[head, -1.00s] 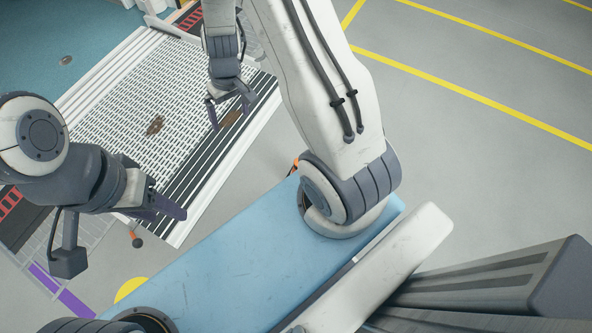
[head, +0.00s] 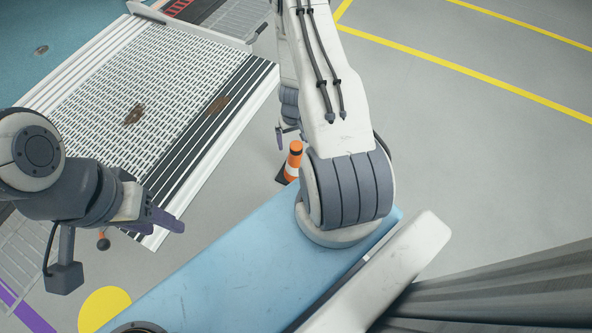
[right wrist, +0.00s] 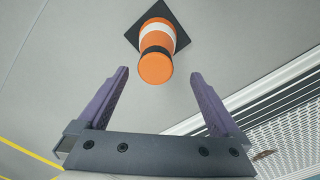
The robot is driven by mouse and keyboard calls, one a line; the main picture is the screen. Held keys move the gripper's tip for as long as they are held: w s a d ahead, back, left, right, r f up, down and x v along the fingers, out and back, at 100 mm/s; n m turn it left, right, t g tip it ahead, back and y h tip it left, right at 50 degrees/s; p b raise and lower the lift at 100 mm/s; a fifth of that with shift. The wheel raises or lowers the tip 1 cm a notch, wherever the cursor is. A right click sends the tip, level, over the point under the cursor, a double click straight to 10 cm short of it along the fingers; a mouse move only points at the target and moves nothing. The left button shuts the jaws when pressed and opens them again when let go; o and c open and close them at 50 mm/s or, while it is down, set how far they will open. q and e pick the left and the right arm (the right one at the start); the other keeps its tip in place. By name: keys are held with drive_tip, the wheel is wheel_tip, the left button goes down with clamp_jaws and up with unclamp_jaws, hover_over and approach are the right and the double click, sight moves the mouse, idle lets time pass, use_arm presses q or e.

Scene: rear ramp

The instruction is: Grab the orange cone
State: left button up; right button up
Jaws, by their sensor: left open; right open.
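The orange cone (head: 293,158) has a white band and a dark square base. It stands on the grey floor beside the ramp, partly hidden behind my right arm in the head view. In the right wrist view the cone (right wrist: 157,60) is ahead of the fingertips, roughly midway between them and not touching them. My right gripper (right wrist: 160,78) is open and empty; in the head view it is mostly hidden behind its arm, just above the cone. My left gripper (head: 168,220) is open and empty at the left, over the ramp's lower corner.
The white slatted ramp (head: 75,100) fills the upper left, with dark strips along its lower edge. A yellow disc (head: 105,308) is on the floor at the lower left. Yellow lines (head: 460,68) mark the open grey floor at the right.

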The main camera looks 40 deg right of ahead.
drive_tip(key=shift+s+d+f+b, duration=0.1)
drive_tip(key=shift+s+f+b, duration=0.05)
drive_tip(key=shift+f+b, duration=1.05)
drive_tip(key=shift+s+d+f+b, duration=0.1)
drive_tip(key=shift+s+f+b, duration=0.05)
drive_tip(key=shift+f+b, duration=1.05)
drive_tip(key=shift+s+f+b, duration=0.15)
drive_tip(key=shift+f+b, duration=0.75)
drive_tip(key=shift+b, duration=0.5)
clamp_jaws()
